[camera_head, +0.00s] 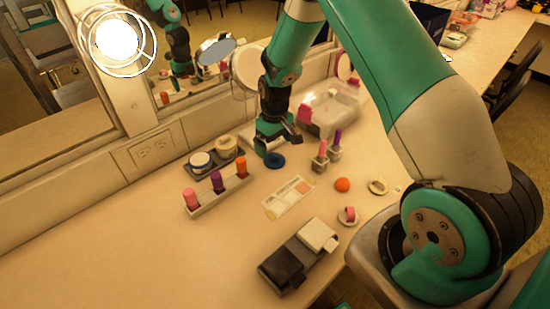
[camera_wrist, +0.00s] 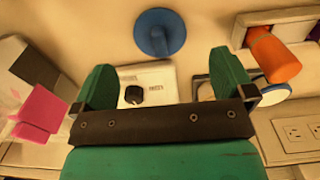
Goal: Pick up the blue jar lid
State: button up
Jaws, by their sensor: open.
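The blue jar lid (camera_head: 274,160) is a small round disc lying flat on the countertop, below the mirror. It also shows in the wrist view (camera_wrist: 160,33), in the upper middle, beyond my fingertips. My gripper (camera_head: 264,150) is open and empty, just to the left of and slightly above the lid in the head view. In the wrist view its two green fingers (camera_wrist: 167,80) stand wide apart, and the lid is clear of both. Part of the gripper hides what lies directly behind it in the head view.
A rack of pink, purple and orange tubes (camera_head: 219,194) and a dark tray with jars (camera_head: 213,157) stand to the left. A clear box (camera_head: 331,108) stands to the right. A palette card (camera_head: 288,196) lies in front. The front left counter is bare.

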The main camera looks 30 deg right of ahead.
aim_at(275, 156)
jog(key=shift+f+p, duration=0.75)
jog(key=shift+f, duration=2.05)
jog(key=c, duration=1)
